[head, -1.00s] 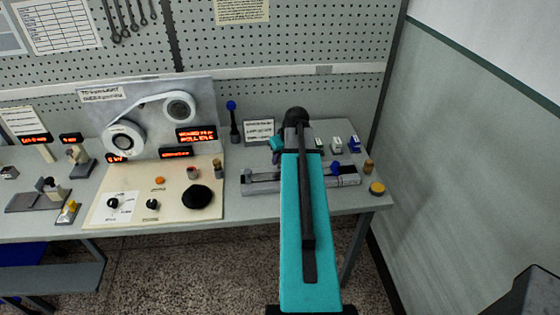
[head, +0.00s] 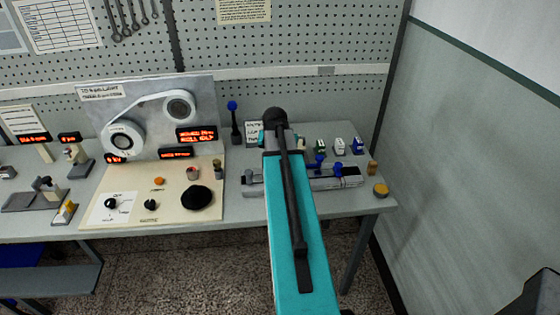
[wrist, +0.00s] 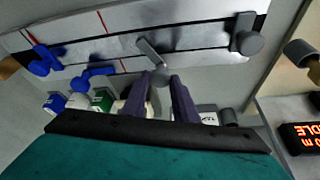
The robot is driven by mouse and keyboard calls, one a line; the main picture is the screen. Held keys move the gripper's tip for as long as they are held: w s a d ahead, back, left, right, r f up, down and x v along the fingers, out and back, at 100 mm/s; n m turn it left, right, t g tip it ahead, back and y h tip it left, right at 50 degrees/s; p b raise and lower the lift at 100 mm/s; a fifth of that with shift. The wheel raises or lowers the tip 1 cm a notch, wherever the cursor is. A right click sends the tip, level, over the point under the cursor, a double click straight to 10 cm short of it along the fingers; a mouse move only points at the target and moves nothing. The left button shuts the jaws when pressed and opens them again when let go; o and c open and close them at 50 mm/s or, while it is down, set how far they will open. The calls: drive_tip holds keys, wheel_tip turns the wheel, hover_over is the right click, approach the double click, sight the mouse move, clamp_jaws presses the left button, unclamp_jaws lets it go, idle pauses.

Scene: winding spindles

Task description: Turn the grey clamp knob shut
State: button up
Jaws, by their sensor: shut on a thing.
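The grey clamp knob (wrist: 151,54) shows in the wrist view as a grey bar on a short round post, on the face of a metal rail (wrist: 200,25). My gripper (wrist: 167,82) has its two dark fingers close together at the post end of the knob, one on each side. The fingers hide part of the post. In the head view, my teal arm covers the gripper and the knob. The right part of the rail (head: 345,182) shows beside the arm.
The rail also carries a blue lever (wrist: 95,75), a blue knob (wrist: 44,60) and another grey knob (wrist: 247,40). Several small boxes (head: 340,146) stand behind it. A winding panel (head: 125,205) stands left.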

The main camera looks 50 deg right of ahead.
drive_tip(key=m, duration=0.1)
drive_tip(key=m+g+b, duration=0.1)
drive_tip(key=m, duration=0.1)
drive_tip(key=m+g+b, duration=0.1)
drive_tip(key=m, duration=0.1)
drive_tip(key=shift+w+a+h, duration=0.15)
drive_tip(key=shift+w+h, duration=0.15)
drive_tip(key=shift+m, duration=0.4)
drive_tip(key=o, duration=1)
drive_tip(key=shift+r, duration=0.15)
drive_tip(key=shift+b+v, duration=1.6)
drive_tip(key=shift+v, duration=5.15)
drive_tip(key=shift+w+r, duration=0.1)
drive_tip(key=shift+r, duration=0.05)
